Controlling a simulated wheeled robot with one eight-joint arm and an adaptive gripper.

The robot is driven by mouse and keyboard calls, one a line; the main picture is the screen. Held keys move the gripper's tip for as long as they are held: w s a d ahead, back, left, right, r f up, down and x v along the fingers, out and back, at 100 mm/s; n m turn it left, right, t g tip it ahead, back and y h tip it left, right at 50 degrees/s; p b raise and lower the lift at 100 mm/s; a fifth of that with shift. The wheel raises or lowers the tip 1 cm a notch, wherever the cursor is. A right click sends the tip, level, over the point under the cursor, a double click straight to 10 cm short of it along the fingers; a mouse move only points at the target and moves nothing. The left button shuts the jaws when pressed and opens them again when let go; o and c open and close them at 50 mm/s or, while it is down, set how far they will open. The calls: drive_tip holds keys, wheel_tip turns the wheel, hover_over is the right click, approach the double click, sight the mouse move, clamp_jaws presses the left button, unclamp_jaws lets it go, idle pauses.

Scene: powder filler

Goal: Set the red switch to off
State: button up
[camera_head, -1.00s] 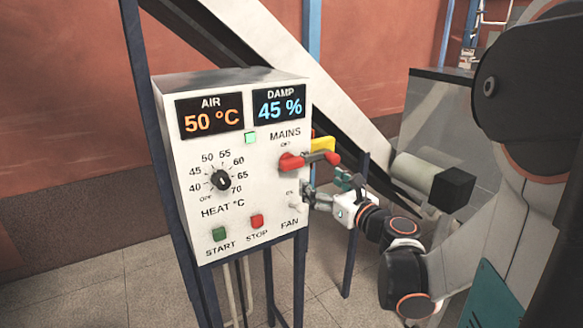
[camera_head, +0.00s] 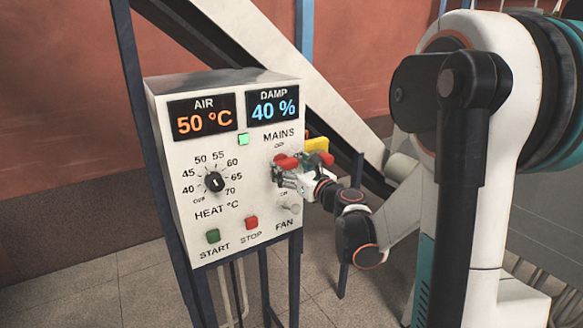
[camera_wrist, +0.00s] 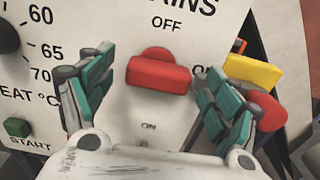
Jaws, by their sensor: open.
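The red switch (camera_wrist: 158,73) is a red handle on a round red base under the MAINS label on the white panel. Its bar lies roughly level in the wrist view, with OFF printed above it and a partly hidden ON to its right. It also shows in the head view (camera_head: 286,162), partly covered by my gripper. My gripper (camera_wrist: 157,95) is open, with one teal-padded finger on each side of the red handle. It also shows in the head view (camera_head: 288,178). I cannot tell whether either finger touches the handle.
A red-ended part (camera_wrist: 268,110) and a yellow plate (camera_wrist: 252,72) sit close by my right finger. The heat dial (camera_head: 214,182), green start button (camera_head: 213,236), red stop button (camera_head: 251,223) and fan switch (camera_head: 290,208) are on the same panel.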

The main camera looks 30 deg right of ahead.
drive_tip(key=shift+c, duration=0.3)
drive_tip(key=c, duration=1)
drive_tip(key=n+b, duration=0.1)
drive_tip(key=n, duration=0.3)
drive_tip(key=shift+a+n+b, duration=0.2)
drive_tip(key=shift+n+b, duration=0.2)
drive_tip(key=n+b, duration=0.1)
drive_tip(key=n, duration=0.3)
drive_tip(key=shift+a+n, duration=0.15)
drive_tip(key=shift+n, duration=0.15)
drive_tip(key=n+b, duration=0.1)
drive_tip(key=n, duration=0.3)
drive_tip(key=shift+a+f, duration=0.15)
drive_tip(key=shift+f+n+b, duration=0.1)
drive_tip(key=shift+n+b, duration=0.45)
drive_tip(key=shift+n, duration=1.75)
